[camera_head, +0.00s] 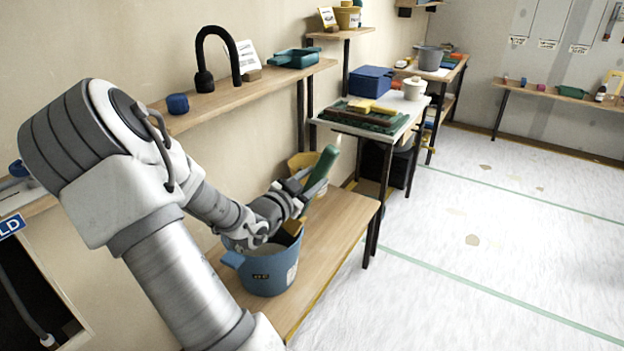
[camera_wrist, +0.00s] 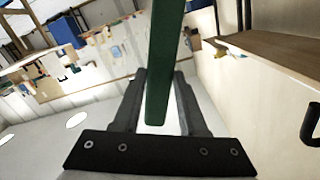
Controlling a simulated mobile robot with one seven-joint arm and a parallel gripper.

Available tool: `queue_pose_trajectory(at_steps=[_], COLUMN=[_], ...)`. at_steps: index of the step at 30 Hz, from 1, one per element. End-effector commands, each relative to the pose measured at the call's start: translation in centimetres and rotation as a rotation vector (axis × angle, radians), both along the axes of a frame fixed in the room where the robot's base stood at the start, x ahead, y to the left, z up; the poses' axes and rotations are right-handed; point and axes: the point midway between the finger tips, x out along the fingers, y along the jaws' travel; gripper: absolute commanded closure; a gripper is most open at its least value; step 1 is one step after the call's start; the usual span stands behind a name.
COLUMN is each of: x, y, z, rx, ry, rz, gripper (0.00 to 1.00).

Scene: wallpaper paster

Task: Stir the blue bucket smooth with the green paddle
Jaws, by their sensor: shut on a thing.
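The blue bucket (camera_head: 268,273) stands upright on the low wooden bench, with a pale fill partly showing inside. My gripper (camera_head: 300,195) is above the bucket's far right side, its wrist and forearm covering part of the bucket's opening. It is shut on the green paddle (camera_head: 321,170), which tilts up and to the right, clear of the fill as far as I can see. In the wrist view the green paddle (camera_wrist: 165,60) stands between the two dark fingers of my gripper (camera_wrist: 158,85). The bucket does not show there.
The low wooden bench (camera_head: 335,225) has bare room to the right of the bucket. A table (camera_head: 388,134) with a green tray and sponges stands beyond. A wall shelf (camera_head: 225,97) runs behind my arm. The floor at right is clear.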

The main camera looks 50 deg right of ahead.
Motion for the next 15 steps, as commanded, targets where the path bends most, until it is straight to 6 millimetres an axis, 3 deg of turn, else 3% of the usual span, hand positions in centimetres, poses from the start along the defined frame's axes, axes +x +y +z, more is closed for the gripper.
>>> queue_pose_trajectory(at_steps=[9,15], x=[0.0,0.0], y=[0.0,0.0], z=[0.2,1.8], rx=[-0.001,-0.001], ry=[-0.001,-0.002], rz=[0.0,0.0], gripper=[1.0,1.0])
